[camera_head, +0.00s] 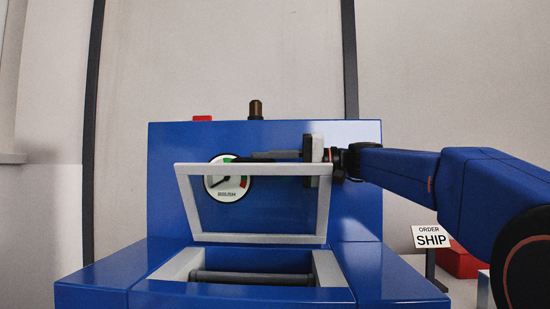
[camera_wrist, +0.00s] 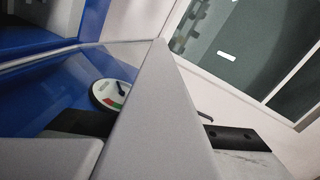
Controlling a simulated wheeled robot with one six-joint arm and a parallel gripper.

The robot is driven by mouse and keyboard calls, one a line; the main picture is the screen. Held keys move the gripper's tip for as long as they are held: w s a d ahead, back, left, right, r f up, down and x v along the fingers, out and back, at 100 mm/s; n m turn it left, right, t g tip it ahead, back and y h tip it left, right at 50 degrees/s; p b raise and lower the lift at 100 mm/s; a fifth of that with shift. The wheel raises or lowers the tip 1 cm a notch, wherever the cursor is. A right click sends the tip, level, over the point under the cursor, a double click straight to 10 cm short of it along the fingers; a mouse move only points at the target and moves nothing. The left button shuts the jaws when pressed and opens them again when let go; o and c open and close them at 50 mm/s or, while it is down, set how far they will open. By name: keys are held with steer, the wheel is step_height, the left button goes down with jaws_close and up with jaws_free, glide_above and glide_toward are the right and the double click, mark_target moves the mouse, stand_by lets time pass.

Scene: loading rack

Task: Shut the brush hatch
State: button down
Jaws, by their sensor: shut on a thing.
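The brush hatch (camera_head: 258,238) is a clear panel in a pale grey frame. It stands raised and tilted above the opening (camera_head: 252,262) in the blue machine, so the opening is uncovered. A dark roller (camera_head: 250,278) shows inside. My gripper (camera_head: 245,159) reaches in from the right at the hatch's top edge. In the wrist view, the grey hatch frame (camera_wrist: 160,110) runs between my dark fingertips, and my gripper (camera_wrist: 160,128) is shut on it. Part of the far finger is hidden behind the frame.
A round gauge (camera_head: 228,182) is on the blue machine (camera_head: 170,150) behind the hatch. A red button (camera_head: 202,118) and a dark knob (camera_head: 256,109) are on top. An "ORDER SHIP" sign (camera_head: 431,237) and a red box (camera_head: 459,262) stand at right.

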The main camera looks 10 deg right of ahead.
steer(key=s+a+f+n, duration=0.3)
steer(key=s+f+n, duration=0.3)
steer(key=s, duration=0.5)
steer(key=shift+a+f+n, duration=0.25)
steer(key=shift+f+n, duration=0.15)
steer(key=shift+f, duration=0.9)
steer(key=c, duration=1.8)
jaws_free()
steer(key=shift+d, duration=0.1)
steer(key=shift+v, duration=8.6)
steer(key=shift+c, duration=0.3)
